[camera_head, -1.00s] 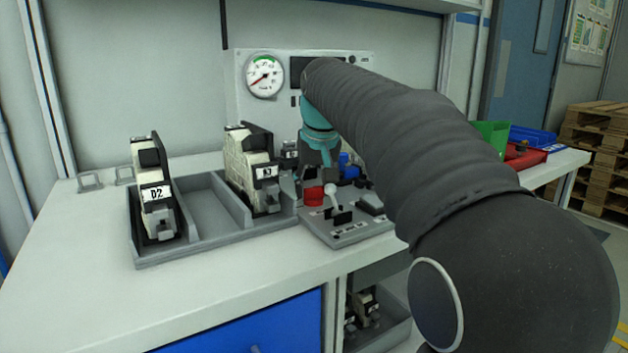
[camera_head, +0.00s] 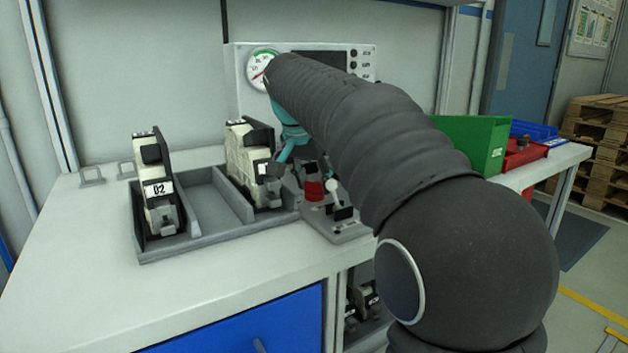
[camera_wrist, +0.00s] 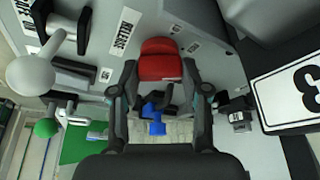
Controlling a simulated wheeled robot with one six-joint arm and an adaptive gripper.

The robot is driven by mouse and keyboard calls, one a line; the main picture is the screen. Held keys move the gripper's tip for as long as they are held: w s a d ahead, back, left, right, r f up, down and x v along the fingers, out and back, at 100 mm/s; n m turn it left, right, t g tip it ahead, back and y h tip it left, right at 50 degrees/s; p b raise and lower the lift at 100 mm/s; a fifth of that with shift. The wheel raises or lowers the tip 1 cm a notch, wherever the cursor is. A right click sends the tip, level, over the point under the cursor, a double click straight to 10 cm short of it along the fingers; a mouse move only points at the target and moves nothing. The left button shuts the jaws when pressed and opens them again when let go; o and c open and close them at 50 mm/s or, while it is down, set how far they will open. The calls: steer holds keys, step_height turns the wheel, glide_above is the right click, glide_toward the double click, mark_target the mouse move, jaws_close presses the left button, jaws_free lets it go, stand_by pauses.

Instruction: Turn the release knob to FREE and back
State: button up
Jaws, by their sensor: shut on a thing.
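The red release knob (camera_wrist: 161,62) sits on a grey panel (camera_wrist: 215,60) beside a RELEASE label. In the wrist view it lies between the two fingers of my gripper (camera_wrist: 160,82), which is shut on it. In the head view the red knob (camera_head: 313,191) shows at the panel's left end, right of the D3 unit. There my gripper is mostly hidden behind my arm and the D3 unit.
A white ball-topped lever (camera_wrist: 30,75) stands close to the knob. The D3 unit (camera_head: 243,155) and D2 unit (camera_head: 158,190) stand in a grey tray (camera_head: 210,237) to the left. A green bin (camera_head: 480,142) is at right. The bench front left is clear.

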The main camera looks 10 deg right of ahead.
stand_by(0.3)
steer(key=o, duration=1.1)
steer(key=shift+o, duration=0.2)
steer(key=v, duration=1.2)
